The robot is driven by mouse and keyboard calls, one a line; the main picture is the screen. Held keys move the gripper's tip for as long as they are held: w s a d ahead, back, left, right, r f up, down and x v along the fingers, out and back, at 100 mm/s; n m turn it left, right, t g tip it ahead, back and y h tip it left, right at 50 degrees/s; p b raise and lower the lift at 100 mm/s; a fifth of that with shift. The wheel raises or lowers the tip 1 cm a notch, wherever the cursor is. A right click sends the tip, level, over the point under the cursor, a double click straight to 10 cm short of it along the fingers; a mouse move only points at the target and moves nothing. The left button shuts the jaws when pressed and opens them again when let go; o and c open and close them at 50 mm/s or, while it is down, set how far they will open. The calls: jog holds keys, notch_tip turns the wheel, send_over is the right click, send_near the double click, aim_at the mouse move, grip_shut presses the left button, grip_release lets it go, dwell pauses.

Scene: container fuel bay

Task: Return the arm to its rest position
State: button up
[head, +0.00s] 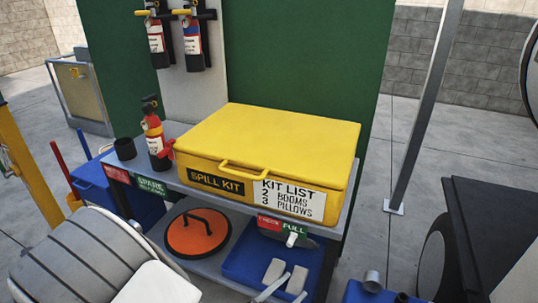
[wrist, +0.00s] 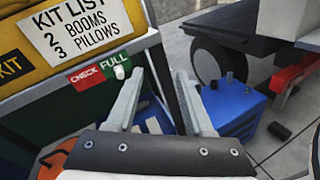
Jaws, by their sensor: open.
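My gripper (wrist: 160,76) is open in the wrist view, its two pale fingers spread apart with nothing between them. It points past the right end of the shelf that holds the yellow spill kit box (head: 265,150). In the head view my pale arm fills the lower left, and only parts of what appear to be the finger ends show at the bottom edge, in front of the lower shelf. The box also shows in the wrist view (wrist: 20,70), left of the fingers. A red and green check/full tag (wrist: 98,70) hangs below it, close to the left finger in the picture.
A red extinguisher (head: 154,135) and a dark cup (head: 124,148) stand left of the box. Below are an orange disc (head: 197,233) and a blue tray (head: 245,262) with pale blocks. A blue crate (wrist: 232,108) and a dark vehicle (head: 500,225) are at right.

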jog(key=s+d+r+m+g+y, duration=0.3)
jog(key=d+r+m+g, duration=0.25)
jog(key=m, duration=0.35)
jog(key=s+d+r+m+g+y, duration=0.4)
jog(key=r+m+g, duration=0.3)
jog(key=m, duration=0.2)
notch_tip(320, 180, up, 27)
jog(key=m+t+y+p, duration=0.4)
jog(key=m+t+p, duration=0.1)
jog(key=p, duration=1.1)
jog(key=shift+s+f+t, duration=0.15)
jog(key=shift+s+t, duration=0.25)
jog(key=shift+t, duration=0.05)
